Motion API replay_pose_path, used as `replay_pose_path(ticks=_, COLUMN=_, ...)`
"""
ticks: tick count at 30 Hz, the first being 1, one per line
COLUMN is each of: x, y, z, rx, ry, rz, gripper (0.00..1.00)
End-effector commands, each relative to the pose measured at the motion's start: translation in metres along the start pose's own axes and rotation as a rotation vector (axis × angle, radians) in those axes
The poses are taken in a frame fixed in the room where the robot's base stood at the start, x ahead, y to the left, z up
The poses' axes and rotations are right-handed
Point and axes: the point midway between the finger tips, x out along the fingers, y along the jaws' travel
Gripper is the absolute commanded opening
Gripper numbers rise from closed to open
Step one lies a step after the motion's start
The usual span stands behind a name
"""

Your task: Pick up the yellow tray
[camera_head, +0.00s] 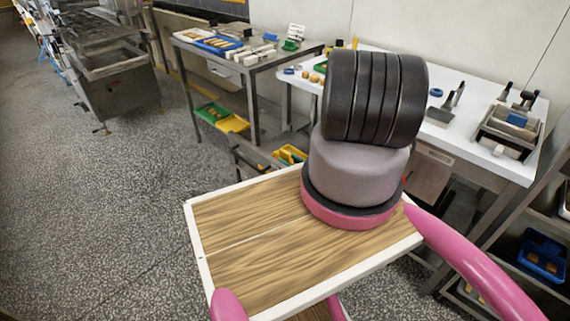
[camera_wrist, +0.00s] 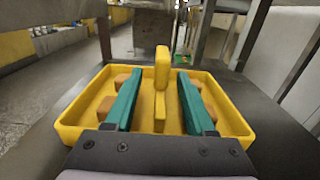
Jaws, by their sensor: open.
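The yellow tray (camera_wrist: 236,122) fills the middle of the wrist view, resting on a grey metal surface. A yellow upright handle (camera_wrist: 162,66) rises from its middle, and several brown pieces lie inside. My gripper (camera_wrist: 159,73) is open, with one green finger on each side of the handle and visible gaps on both sides. The fingers reach over the tray's inside; whether they touch its floor I cannot tell. In the head view a small part of the yellow tray (camera_head: 293,151) shows left of my arm, which hides the rest.
A metal table (camera_head: 262,51) holds a blue tray (camera_head: 218,43). A green tray (camera_head: 210,112) and another yellow tray (camera_head: 233,124) lie on its lower shelf. A white worktop (camera_head: 470,130) with metal tools stands behind my arm. Open speckled floor lies left.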

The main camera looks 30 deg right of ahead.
Motion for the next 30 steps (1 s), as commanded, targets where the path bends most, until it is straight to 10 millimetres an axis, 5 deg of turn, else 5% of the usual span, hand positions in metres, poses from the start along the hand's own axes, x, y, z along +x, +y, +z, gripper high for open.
replay_pose_path(ticks=4, x=0.018, y=0.0, z=0.0, rx=-0.002, ry=0.0, rz=0.002, gripper=0.55)
replay_pose_path(ticks=12, x=0.021, y=-0.001, z=0.0, rx=-0.001, ry=0.0, rz=0.0, gripper=0.55)
replay_pose_path(ticks=13, x=0.021, y=-0.001, z=0.0, rx=-0.001, ry=0.0, rz=0.0, gripper=0.51)
replay_pose_path(ticks=17, x=0.021, y=-0.001, z=0.0, rx=-0.001, ry=0.0, rz=0.0, gripper=0.01)
replay_pose_path(ticks=30, x=0.021, y=-0.001, z=0.0, rx=-0.001, ry=0.001, rz=0.0, gripper=0.0)
